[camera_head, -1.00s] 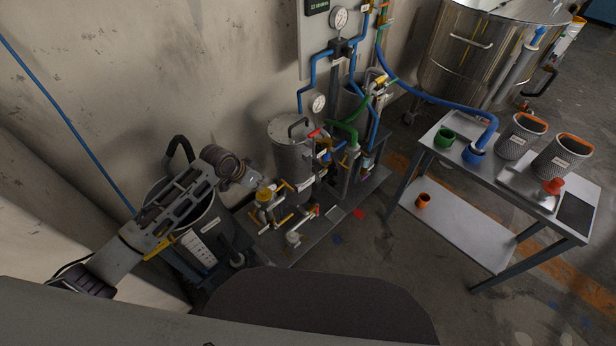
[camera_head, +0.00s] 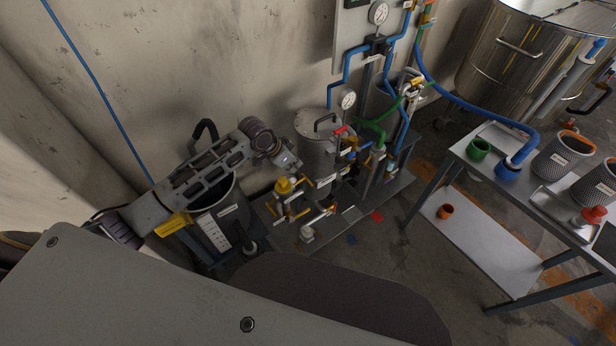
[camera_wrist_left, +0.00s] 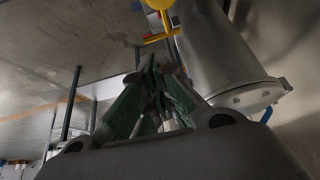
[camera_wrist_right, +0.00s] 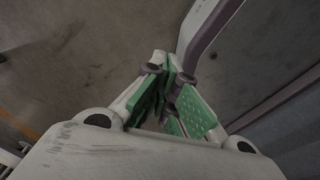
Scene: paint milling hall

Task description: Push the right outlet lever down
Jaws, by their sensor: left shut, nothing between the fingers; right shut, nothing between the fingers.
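My left gripper (camera_head: 291,161) hangs in front of the grey lidded vessel (camera_head: 317,158), above the valve cluster. Its green-padded fingers (camera_wrist_left: 155,85) are shut and empty in the left wrist view. A yellow valve with yellow handles (camera_head: 284,186) stands just below the gripper. A yellow T-shaped handle (camera_wrist_left: 160,28) shows beyond the fingertips in the left wrist view, apart from them. A small red-ended lever (camera_head: 331,209) sits low at the right of the cluster. I cannot tell which handle is the right outlet lever. My right gripper (camera_wrist_right: 165,75) is shut and empty over the floor.
A dark bucket (camera_head: 208,236) stands under my left arm. Pipes and gauges (camera_head: 347,100) rise behind the vessel against the wall. A metal table (camera_head: 462,148) with cups and mesh baskets stands at the right.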

